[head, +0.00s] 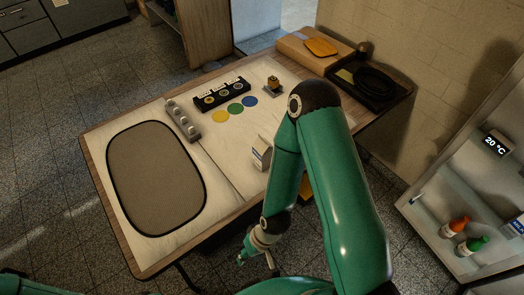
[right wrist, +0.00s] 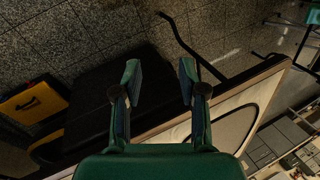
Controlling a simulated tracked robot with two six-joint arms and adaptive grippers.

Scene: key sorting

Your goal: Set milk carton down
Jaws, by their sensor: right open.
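The milk carton (head: 262,153), white with a dark blue-grey side, stands upright on the table, close beside my right arm in the head view. My arm may hide part of it. My right gripper (head: 257,260) is low in the head view, off the table's front edge and well apart from the carton. In the right wrist view my right gripper (right wrist: 159,70) has its two fingers spread with nothing between them. The carton does not show in that view. My left gripper is not in view.
The table (head: 110,210) bears a grey rounded mat (head: 155,180), a key rack (head: 221,94), coloured discs (head: 235,109) and a black tray (head: 375,85). An open cabinet with a 20 °C display (head: 496,145) and bottles (head: 459,225) stands right. The mat is empty.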

